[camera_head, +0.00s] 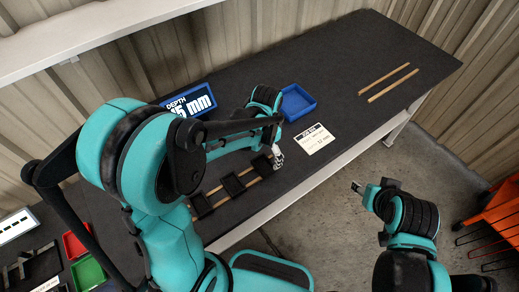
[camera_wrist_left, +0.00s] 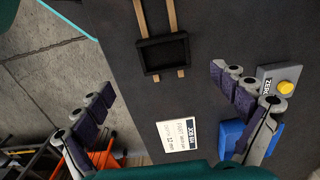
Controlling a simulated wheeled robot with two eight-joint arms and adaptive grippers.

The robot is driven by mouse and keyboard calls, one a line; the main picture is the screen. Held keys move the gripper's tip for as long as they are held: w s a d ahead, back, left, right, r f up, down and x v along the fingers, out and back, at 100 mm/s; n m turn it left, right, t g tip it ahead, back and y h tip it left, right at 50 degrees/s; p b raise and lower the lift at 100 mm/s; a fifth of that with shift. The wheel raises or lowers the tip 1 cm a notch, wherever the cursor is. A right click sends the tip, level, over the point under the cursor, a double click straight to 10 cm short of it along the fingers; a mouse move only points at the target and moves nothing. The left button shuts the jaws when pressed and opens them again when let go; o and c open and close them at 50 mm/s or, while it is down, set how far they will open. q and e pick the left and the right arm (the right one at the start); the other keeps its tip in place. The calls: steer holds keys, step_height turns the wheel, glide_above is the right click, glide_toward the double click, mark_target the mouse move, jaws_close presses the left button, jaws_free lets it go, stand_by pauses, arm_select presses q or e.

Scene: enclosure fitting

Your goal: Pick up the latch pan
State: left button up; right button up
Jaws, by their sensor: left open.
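Several dark, shallow square pans sit in a row on two wooden rails on the dark bench, one in the middle of the row (camera_head: 232,185). I cannot tell by marking which is the latch pan. The left wrist view shows one black pan (camera_wrist_left: 163,70) lying flat across the rails between my finger lines. My left gripper (camera_head: 277,157) is at the right end of the row; its spread, empty fingers show in the left wrist view (camera_wrist_left: 162,85), apart from the pan. My right gripper (camera_head: 372,188) is off the bench's front edge, over the floor; its jaws are unclear.
A blue tray (camera_head: 298,103) and a white card (camera_head: 314,139) lie right of the row. A depth sign (camera_head: 190,103) stands behind. A box with a yellow button (camera_wrist_left: 282,82) is near the blue tray. Bare wooden rails (camera_head: 385,82) lie at the far right, with clear bench around.

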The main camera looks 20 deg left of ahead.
mark_target(264, 166)
arm_select(q)
steer(key=f+b, duration=0.1)
steer(key=f, duration=0.4)
steer(key=f+b, duration=0.1)
steer(key=f, duration=0.1)
steer(key=shift+w+a+f+b, duration=0.2)
steer(key=shift+w+a+b, duration=0.05)
steer(key=shift+w+b, duration=0.1)
steer(key=shift+s+f, duration=0.1)
steer(key=shift+f, duration=0.15)
steer(key=shift+c, duration=0.4)
steer(key=c, duration=1.4)
